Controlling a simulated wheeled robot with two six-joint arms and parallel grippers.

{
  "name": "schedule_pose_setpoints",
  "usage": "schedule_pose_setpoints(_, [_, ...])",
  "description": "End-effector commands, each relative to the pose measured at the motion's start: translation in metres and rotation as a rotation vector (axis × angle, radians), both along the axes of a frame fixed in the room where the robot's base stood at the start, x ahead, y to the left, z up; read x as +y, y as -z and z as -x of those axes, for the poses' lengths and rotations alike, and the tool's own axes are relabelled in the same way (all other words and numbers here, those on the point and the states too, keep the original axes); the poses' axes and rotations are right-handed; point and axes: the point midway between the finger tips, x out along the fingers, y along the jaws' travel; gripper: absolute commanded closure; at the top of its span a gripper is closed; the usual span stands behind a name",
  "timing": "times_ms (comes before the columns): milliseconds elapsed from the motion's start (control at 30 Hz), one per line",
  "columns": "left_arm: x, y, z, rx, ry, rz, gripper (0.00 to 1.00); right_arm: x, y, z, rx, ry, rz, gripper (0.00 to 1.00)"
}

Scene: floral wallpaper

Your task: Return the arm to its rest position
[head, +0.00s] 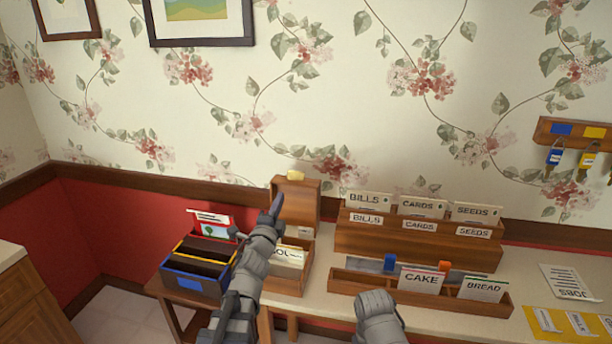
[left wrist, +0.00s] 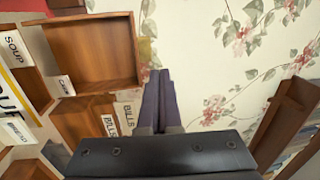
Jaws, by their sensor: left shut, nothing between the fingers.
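My left arm reaches up from the bottom of the head view, and its gripper (head: 276,206) points up in front of the open lid of a wooden card box (head: 297,203). The dark fingers are together and empty. In the left wrist view the left gripper (left wrist: 157,74) shows the two fingers pressed side by side against a backdrop of wallpaper. A grey part of my right arm shows at the bottom middle of the head view; its gripper cannot be seen.
Left of the arm is a blue-and-yellow box (head: 192,284) with dark folders. To the right are a tiered wooden rack (head: 417,243) with labelled cards and a low tray (head: 345,283) with CAKE and BREAD cards. A key rack (head: 575,131) hangs at right.

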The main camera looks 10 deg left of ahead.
Motion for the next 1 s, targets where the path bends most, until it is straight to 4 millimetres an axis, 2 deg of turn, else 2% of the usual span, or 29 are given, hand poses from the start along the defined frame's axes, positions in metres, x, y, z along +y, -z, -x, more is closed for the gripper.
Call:
schedule_pose_setpoints(133, [-0.008,0.03,0.003,0.158,-0.09,0.197,1.0,0.0,-0.007,0.0,0.0,0.0,0.0,0.5])
schedule_pose_setpoints(267, [-0.024,0.077,0.02,0.372,-0.214,0.433,1.0,0.0,-0.013,0.0,0.0,0.0,0.0,0.5])
schedule_pose_setpoints(367, [-0.043,0.115,0.045,0.549,-0.318,0.593,1.0,0.0,-0.018,0.0,0.0,0.0,0.0,0.5])
schedule_pose_setpoints(467, [-0.068,0.15,0.08,0.735,-0.433,0.728,1.0,0.0,-0.022,0.0,0.0,0.0,0.0,0.5])
schedule_pose_setpoints(600, [-0.107,0.188,0.145,0.998,-0.607,0.858,1.0,0.0,-0.028,0.0,0.0,0.0,0.0,0.5])
schedule_pose_setpoints(700, [-0.131,0.203,0.191,1.161,-0.728,0.904,1.0,0.0,-0.031,0.0,0.0,0.0,0.0,0.5])
schedule_pose_setpoints(800, [-0.148,0.209,0.231,1.287,-0.831,0.917,1.0,0.0,-0.034,0.0,0.0,0.0,0.0,0.5])
schedule_pose_setpoints(900, [-0.159,0.211,0.259,1.371,-0.907,0.913,1.0,0.0,-0.035,0.0,0.0,0.0,0.0,0.5])
schedule_pose_setpoints(1000, [-0.164,0.211,0.274,1.417,-0.95,0.907,1.0,0.0,-0.035,0.0,0.0,0.0,0.0,0.5])
